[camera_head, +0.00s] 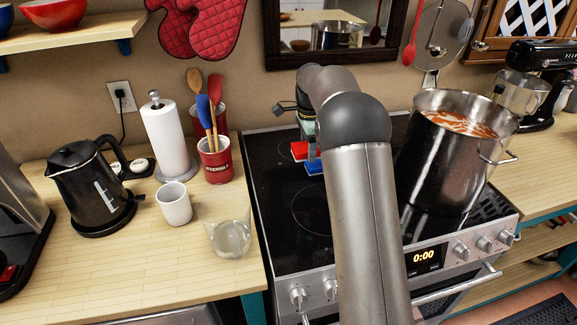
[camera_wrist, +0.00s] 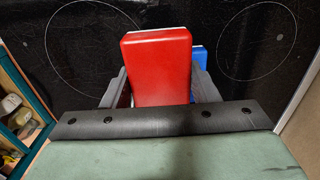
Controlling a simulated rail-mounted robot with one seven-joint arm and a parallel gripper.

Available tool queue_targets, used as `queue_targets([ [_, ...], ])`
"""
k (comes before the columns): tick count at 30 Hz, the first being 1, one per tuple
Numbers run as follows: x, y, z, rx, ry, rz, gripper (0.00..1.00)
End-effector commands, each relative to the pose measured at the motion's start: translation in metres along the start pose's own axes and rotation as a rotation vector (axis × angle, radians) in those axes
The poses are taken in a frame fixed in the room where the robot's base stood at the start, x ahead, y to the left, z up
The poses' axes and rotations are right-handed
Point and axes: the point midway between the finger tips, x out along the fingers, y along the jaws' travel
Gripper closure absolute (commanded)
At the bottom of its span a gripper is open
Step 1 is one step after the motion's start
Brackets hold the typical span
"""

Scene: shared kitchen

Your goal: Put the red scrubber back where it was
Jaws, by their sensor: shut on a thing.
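The red scrubber (camera_wrist: 157,65), a red block with a pale far end, is between the two fingers of my gripper (camera_wrist: 160,88) in the wrist view. My gripper is shut on it. In the head view the red scrubber (camera_head: 299,151) shows just left of my gripper (camera_head: 307,150), over the black stovetop (camera_head: 285,185). A blue thing with a white part (camera_wrist: 198,62) is partly hidden behind the red scrubber; it also shows in the head view (camera_head: 315,168). I cannot tell whether the two touch. My arm hides part of the stovetop.
A large pot (camera_head: 445,165) stands on the stove to the right. On the left counter are a glass (camera_head: 230,238), a white cup (camera_head: 174,204), a red utensil crock (camera_head: 215,160), a paper towel roll (camera_head: 166,135) and a black kettle (camera_head: 88,190). The stove's front left is clear.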

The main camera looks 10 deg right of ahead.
Motion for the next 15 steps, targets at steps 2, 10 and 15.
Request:
queue_targets([
  [2,0.005,-0.011,0.019,-0.004,0.000,0.001,0.96],
  [10,0.051,-0.032,0.054,-0.001,0.000,0.001,0.96],
  [15,0.062,-0.037,0.061,0.001,0.001,0.000,0.96],
])
